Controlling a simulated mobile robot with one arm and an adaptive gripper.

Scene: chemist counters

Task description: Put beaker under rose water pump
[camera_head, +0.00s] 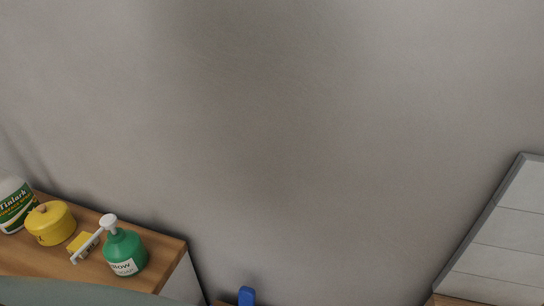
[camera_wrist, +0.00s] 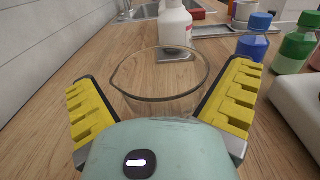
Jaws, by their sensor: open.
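A clear glass beaker (camera_wrist: 160,98) with a pouring lip stands on the wooden counter in the wrist view. My gripper (camera_wrist: 162,74) is open, with its yellow-padded fingers on either side of the beaker and apart from its glass. The beaker is empty as far as I can see; my gripper's body hides its near lower part. A white bottle (camera_wrist: 175,25) stands just behind the beaker, its top cut off by the frame; I cannot read its label or tell whether it is the rose water pump. My gripper's fingers are not visible in the head view.
In the wrist view, a blue bottle (camera_wrist: 254,38) and a green bottle (camera_wrist: 295,45) stand at right, near a white block (camera_wrist: 298,105). A tiled wall (camera_wrist: 45,40) bounds the left. The head view shows a green pump bottle (camera_head: 125,250) and yellow pot (camera_head: 50,223) on another counter.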

